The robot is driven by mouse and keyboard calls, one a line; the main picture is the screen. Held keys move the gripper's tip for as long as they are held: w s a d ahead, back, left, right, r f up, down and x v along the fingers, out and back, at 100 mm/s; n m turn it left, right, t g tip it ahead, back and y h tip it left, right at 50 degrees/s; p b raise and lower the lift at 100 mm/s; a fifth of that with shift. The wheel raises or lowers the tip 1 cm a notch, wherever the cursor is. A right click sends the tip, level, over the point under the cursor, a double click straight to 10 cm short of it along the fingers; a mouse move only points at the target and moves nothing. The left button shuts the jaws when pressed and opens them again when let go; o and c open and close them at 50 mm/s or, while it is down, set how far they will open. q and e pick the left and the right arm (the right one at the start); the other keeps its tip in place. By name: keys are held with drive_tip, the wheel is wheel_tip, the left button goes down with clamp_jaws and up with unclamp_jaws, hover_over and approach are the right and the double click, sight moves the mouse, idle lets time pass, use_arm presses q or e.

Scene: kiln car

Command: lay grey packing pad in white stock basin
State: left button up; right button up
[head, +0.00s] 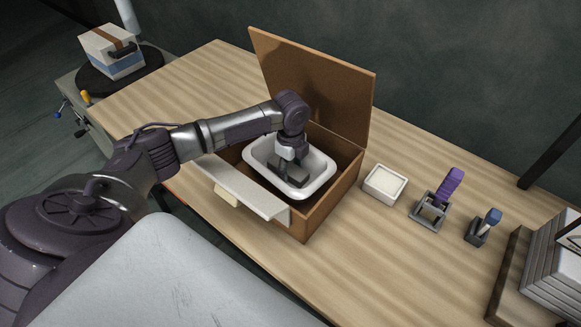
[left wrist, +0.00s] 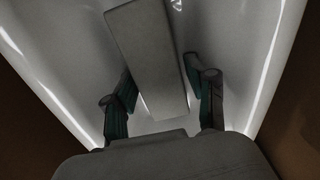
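The white stock basin (head: 318,182) sits inside an open wooden box on the bench. My left gripper (head: 288,168) reaches down into the basin from above. In the left wrist view the grey packing pad (left wrist: 150,55) is a long flat block within the white basin (left wrist: 235,45), lying between the two fingers of my left gripper (left wrist: 160,85). The fingers stand apart, with a narrow gap on the right side of the pad; the left finger is close to its edge. In the head view the arm and fingers partly hide the pad. My right gripper is not in view.
The wooden box (head: 337,192) has its lid (head: 318,85) raised at the back and a pale flap (head: 243,188) at the front. To the right stand a small white dish (head: 385,184), a purple-handled tool (head: 449,187), a blue-topped tool (head: 490,222) and stacked trays (head: 556,265). The bench's left end is clear.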

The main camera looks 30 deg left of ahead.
sight(291, 168)
use_arm(q)
drive_tip(key=shift+r, duration=0.15)
drive_tip(key=shift+r, duration=0.35)
wheel_tip(291, 168, up, 11)
drive_tip(key=shift+r+b, duration=0.2)
drive_tip(key=shift+b, duration=0.25)
